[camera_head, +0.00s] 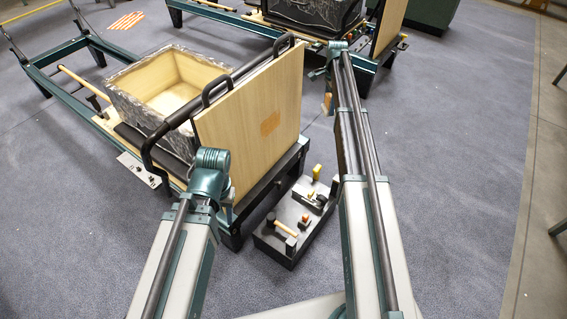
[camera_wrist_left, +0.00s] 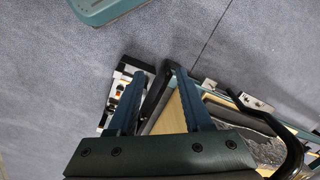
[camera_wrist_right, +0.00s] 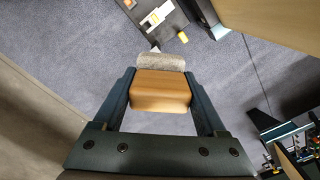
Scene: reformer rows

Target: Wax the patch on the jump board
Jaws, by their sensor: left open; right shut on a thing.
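The jump board (camera_head: 240,105) is an upright pale wooden panel at the near end of the reformer, with an orange-tan patch (camera_head: 270,123) on its face. My right gripper (camera_wrist_right: 160,75) is shut on a wooden block (camera_wrist_right: 161,92) with a grey fuzzy pad (camera_wrist_right: 160,62) at its far end. In the head view the wooden block (camera_head: 327,103) shows to the right of the board, apart from it. My left gripper (camera_wrist_left: 158,80) is open and empty, near the reformer's near end; its fingers are mostly hidden in the head view.
A black caddy (camera_head: 275,243) with a mallet (camera_head: 284,229) and small tools stands on the floor before the board. A wooden box (camera_head: 165,85) sits on the reformer behind it. A second reformer (camera_head: 240,15) stands at the back. The floor at right is clear.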

